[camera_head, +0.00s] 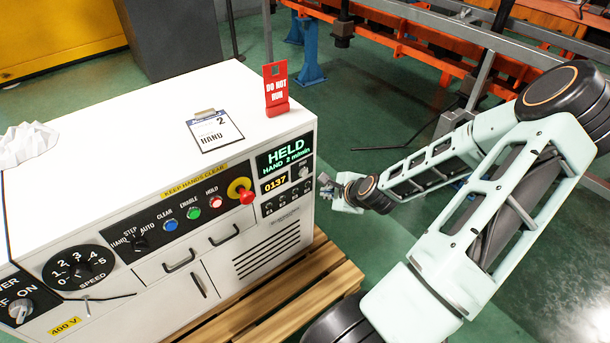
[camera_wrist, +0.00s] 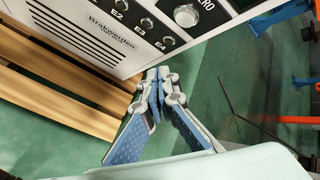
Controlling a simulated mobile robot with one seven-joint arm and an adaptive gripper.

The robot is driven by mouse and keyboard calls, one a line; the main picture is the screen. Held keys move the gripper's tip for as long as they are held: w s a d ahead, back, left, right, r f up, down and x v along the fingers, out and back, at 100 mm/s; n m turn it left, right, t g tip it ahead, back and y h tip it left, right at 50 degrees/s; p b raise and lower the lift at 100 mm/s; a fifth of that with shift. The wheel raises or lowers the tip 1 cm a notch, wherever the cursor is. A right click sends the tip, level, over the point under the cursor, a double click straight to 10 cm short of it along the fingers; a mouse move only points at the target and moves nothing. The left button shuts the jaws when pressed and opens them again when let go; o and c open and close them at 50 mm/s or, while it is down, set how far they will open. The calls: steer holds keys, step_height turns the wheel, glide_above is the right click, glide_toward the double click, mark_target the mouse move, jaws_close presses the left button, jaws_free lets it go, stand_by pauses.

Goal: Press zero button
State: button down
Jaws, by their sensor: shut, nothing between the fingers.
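The zero button is a round silver button (camera_wrist: 186,15) on the white cabinet's control panel, at the top of the wrist view beside lettering cut to "RO". In the camera_head view my gripper (camera_head: 325,182) is just right of the panel's right edge, close to the button's side. The exact gap to the panel is unclear.
Below the zero button are several small ports (camera_wrist: 147,23) marked E2 to E4. A red emergency knob (camera_head: 246,196) and coloured buttons lie left on the panel. A red "DO NOT RUN" sign (camera_head: 276,90) stands on the cabinet top. A wooden pallet (camera_head: 318,290) juts out below.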

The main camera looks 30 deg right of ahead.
steer(key=w+b, duration=0.1)
steer(key=w, duration=0.5)
steer(key=shift+w+a, duration=0.25)
steer(key=shift+a, duration=0.2)
stand_by(1.0)
steer(key=shift+w, duration=0.4)
steer(key=shift+w+a, duration=0.1)
steer(key=shift+w, duration=0.25)
stand_by(0.5)
stand_by(0.4)
steer(key=shift+s, duration=0.75)
steer(key=shift+s, duration=0.1)
steer(key=shift+s+d+p, duration=0.2)
steer(key=shift+s+p, duration=0.2)
steer(key=shift+s, duration=0.8)
steer(key=shift+s+d+p, duration=0.2)
steer(key=shift+s+p, duration=0.2)
steer(key=shift+s, duration=0.8)
